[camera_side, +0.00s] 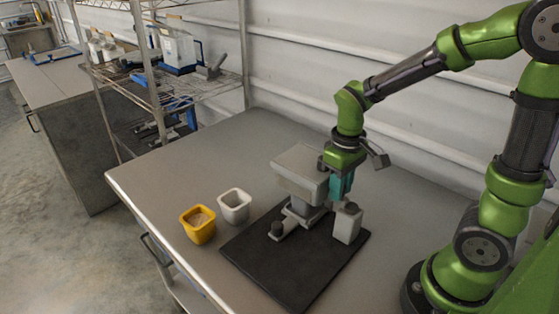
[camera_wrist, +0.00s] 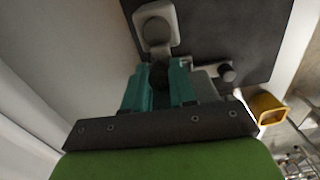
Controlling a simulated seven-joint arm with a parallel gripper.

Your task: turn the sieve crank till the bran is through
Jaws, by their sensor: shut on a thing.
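The grey sieve machine (camera_side: 300,172) stands on a dark mat (camera_side: 290,280), its box-shaped top above a narrower base. My gripper (camera_side: 341,190) points down at the right side of that top. In the wrist view the teal fingers (camera_wrist: 160,85) are closed around a dark knob (camera_wrist: 158,76), which looks like the crank's handle; the rest of the crank is mostly hidden. A yellow cup (camera_side: 197,226) holds beige, bran-like material and also shows in the wrist view (camera_wrist: 268,108). Bran inside the machine cannot be seen.
A white cup (camera_side: 234,206) stands beside the yellow one. A pale block with a dark cap (camera_side: 347,224) stands close to my gripper on the mat. A low arm with a dark knob (camera_side: 277,231) sticks out in front. The table's left end is clear.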

